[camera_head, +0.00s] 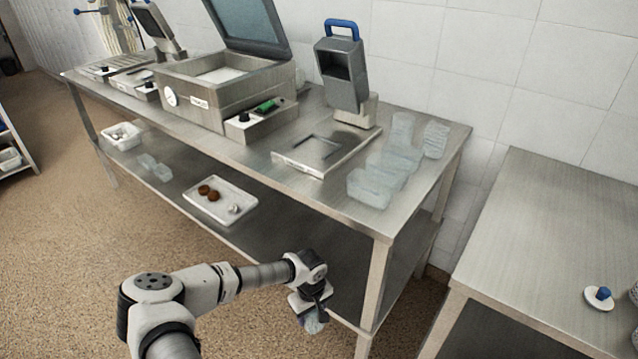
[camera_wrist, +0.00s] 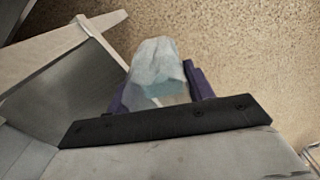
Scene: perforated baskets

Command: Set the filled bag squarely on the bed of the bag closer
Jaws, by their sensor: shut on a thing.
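My gripper (camera_head: 311,305) is low in front of the steel table's front edge, below the tabletop. It is shut on a pale translucent bag (camera_head: 314,322) that hangs under it. In the wrist view, the bag (camera_wrist: 157,70) sits between the purple fingers of my gripper (camera_wrist: 160,92), its contents not clear. On the tabletop stands a machine with a blue handle (camera_head: 342,70) and a flat steel bed (camera_head: 297,163) with a square recess. A similar tilted head (camera_head: 155,20) stands at the far left. I cannot tell for sure which one is the bag closer.
A chamber machine with a raised lid (camera_head: 245,30) stands mid-table. Stacks of clear trays (camera_head: 370,188) crowd the table's right end, beside the recessed bed. The lower shelf holds a white tray (camera_head: 222,212) with small items. A second table (camera_head: 560,230) stands at right.

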